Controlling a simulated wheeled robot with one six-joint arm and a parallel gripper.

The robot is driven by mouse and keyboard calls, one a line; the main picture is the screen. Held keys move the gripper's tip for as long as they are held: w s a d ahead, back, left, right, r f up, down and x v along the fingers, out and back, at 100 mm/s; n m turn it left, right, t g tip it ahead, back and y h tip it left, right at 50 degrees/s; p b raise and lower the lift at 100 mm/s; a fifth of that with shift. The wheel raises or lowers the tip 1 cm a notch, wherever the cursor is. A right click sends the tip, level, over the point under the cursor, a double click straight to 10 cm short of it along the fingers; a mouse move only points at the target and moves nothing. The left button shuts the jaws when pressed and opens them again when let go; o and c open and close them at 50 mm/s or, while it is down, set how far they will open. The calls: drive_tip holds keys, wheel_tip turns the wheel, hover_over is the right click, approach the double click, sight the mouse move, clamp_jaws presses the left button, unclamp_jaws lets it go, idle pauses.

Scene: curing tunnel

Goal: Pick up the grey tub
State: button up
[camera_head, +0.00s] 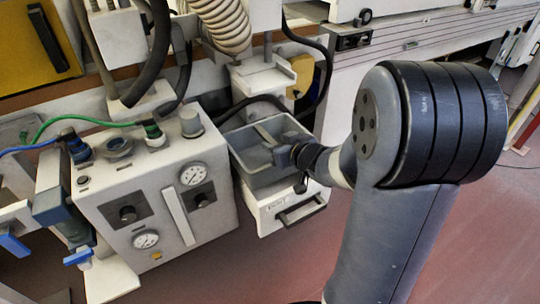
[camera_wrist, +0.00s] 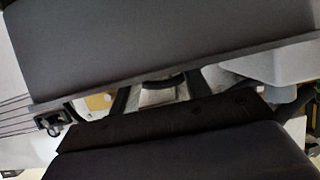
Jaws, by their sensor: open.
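The grey tub (camera_head: 243,158) is an open rectangular bin with a lighter bar across its top. It stands on a white drawer box in the head view. My gripper (camera_head: 284,153) is at the tub's right side, close to the rim; I cannot tell whether it touches. The jaws are open, and part of the tub's right wall is hidden behind the gripper and wrist. In the wrist view, large dark grey surfaces fill the top and bottom, and I cannot clearly make out the tub there.
The white drawer box (camera_head: 268,217) has a black handle. A white gauge panel (camera_head: 160,205) stands close on the left. A white bracket (camera_head: 266,80) and black hoses are behind the tub. The reddish floor (camera_head: 270,270) in front is clear.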

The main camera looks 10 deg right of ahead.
drive_tip(key=x, duration=0.2)
drive_tip(key=shift+w+a+f+b, duration=0.15)
drive_tip(key=shift+w+b, duration=0.1)
drive_tip(key=shift+b, duration=0.05)
drive_tip(key=shift+c, duration=0.5)
clamp_jaws()
